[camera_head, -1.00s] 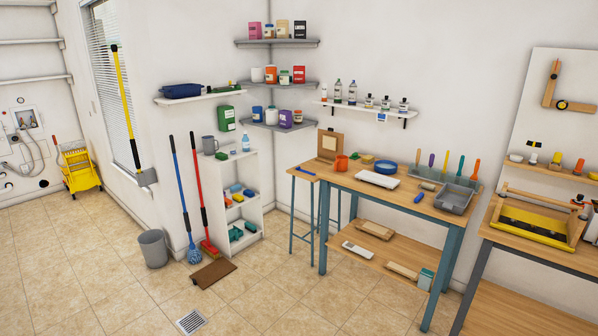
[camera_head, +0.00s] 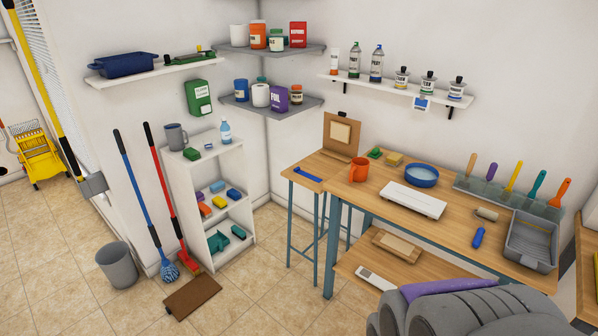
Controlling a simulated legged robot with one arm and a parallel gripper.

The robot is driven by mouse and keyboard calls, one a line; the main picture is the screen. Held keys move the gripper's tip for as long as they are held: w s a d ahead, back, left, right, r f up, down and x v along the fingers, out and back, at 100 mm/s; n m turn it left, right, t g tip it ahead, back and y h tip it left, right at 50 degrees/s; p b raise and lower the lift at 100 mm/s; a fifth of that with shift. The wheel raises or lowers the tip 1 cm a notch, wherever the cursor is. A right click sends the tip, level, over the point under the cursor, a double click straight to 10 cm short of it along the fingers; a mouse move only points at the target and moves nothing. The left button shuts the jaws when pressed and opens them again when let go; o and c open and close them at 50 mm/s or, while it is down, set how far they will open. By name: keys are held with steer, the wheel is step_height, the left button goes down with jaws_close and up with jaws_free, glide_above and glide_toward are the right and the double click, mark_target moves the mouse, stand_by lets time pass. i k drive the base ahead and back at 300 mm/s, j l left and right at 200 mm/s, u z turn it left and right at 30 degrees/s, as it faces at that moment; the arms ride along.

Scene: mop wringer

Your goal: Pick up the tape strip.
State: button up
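A thin blue strip (camera_head: 307,173), which looks like the tape strip, lies on the small wooden stool (camera_head: 326,165) left of the workbench. It lies flat near the stool's front left edge, with nothing on top of it. Grey rounded parts of my arm, with a purple patch, fill the lower right corner, well to the right of and below the strip. I cannot make out my gripper's fingers, so I cannot tell its opening.
A clipboard (camera_head: 342,135) stands at the stool's back. Wall shelves hang above.

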mark_target(297, 170)
steer(key=i+j+z, duration=0.1)
steer(key=i+j, duration=0.2)
steer(key=i+j+z, duration=0.15)
steer(key=i+j, duration=0.2)
steer(key=i+j+z, duration=0.1)
steer(key=i+j, duration=0.3)
steer(key=i+j+z, duration=0.15)
steer(key=i+j, duration=0.25)
steer(key=i+j+z, duration=0.1)
steer(key=i+j, duration=0.2)
steer(key=j, duration=0.2)
steer(key=i+j+z, duration=0.1)
steer(key=i+j, duration=0.2)
steer(key=j, duration=0.2)
steer(key=i+j+z, duration=0.15)
steer(key=i+j, duration=0.15)
steer(key=j, duration=0.2)
steer(key=i+j+z, duration=0.1)
steer(key=i+j, duration=0.15)
steer(key=j, duration=0.25)
